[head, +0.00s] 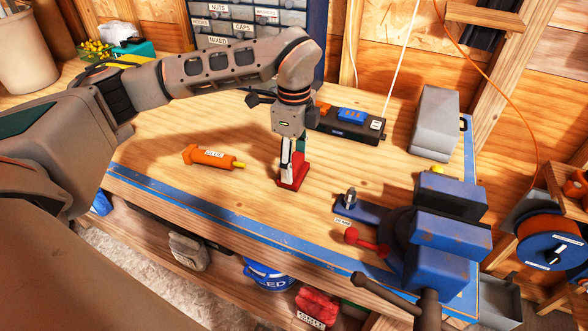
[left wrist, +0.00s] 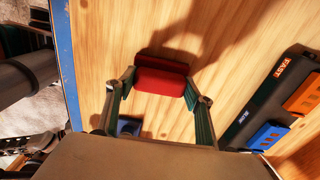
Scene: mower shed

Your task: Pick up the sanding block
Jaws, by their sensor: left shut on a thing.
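The red sanding block (head: 298,176) is at the middle of the wooden bench top (head: 240,190). My left gripper (head: 292,160) comes down on it from above. In the left wrist view, the red block (left wrist: 160,80) sits between the two fingertips (left wrist: 160,86), which press on its two ends. The gripper is shut on it. The block is on or very close to the wood; I cannot tell whether there is a gap. Part of it is hidden by the fingers in the head view. My right gripper is not in view.
An orange tube (head: 211,157) lies to the left. A blue vise (head: 440,240) with a red-knobbed handle stands at right front. A black charger-like box (head: 345,127) and a grey case (head: 437,120) lie behind. Bare wood surrounds the block.

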